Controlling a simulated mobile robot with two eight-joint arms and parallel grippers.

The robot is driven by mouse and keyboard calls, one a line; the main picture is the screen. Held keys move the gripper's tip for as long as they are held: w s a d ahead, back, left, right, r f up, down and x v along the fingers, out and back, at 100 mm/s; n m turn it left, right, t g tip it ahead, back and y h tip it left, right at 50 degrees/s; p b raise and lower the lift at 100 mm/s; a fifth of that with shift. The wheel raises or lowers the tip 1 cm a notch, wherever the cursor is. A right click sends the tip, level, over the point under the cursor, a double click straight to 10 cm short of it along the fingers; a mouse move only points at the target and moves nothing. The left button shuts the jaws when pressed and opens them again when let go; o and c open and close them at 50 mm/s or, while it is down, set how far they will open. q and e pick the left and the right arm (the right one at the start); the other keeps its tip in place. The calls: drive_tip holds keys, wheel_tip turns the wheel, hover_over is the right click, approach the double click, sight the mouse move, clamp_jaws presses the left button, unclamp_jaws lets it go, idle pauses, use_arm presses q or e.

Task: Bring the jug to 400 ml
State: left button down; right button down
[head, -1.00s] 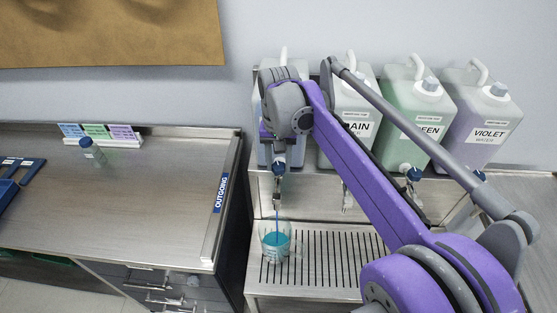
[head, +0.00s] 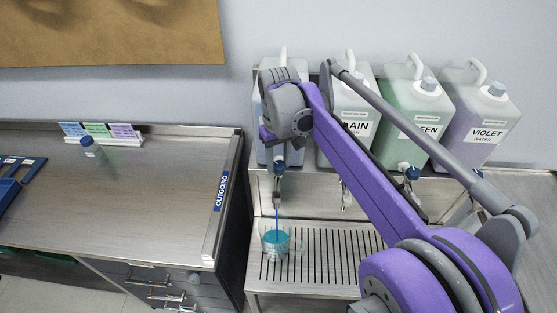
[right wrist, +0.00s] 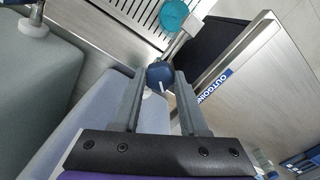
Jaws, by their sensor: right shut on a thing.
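The clear jug (head: 275,241) stands upright on the slatted drip grate under the leftmost dispenser's tap. Blue liquid lies in it, and a thin blue stream (head: 277,213) runs down into it; I cannot read its level against any marks. In the right wrist view the jug (right wrist: 174,16) shows from above with blue liquid inside. My right gripper (right wrist: 160,80) is shut on the blue tap knob (right wrist: 160,74) of that dispenser. In the head view the knob (head: 280,168) shows below my purple wrist, which hides most of the leftmost dispenser (head: 262,150). My left gripper is out of view.
Plain, green and violet (head: 483,122) water dispensers stand in a row to the right. The drip grate (head: 325,252) is clear right of the jug. The left counter (head: 150,190) has an OUTGOING strip, coloured cards, a small bottle (head: 91,148) and a blue rack.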

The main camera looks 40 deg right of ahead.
sight(279, 165)
drive_tip(key=shift+c, duration=2.2)
unclamp_jaws()
wheel_tip(279, 165, up, 11)
drive_tip(key=shift+p, duration=0.4)
drive_tip(key=shift+f, duration=0.1)
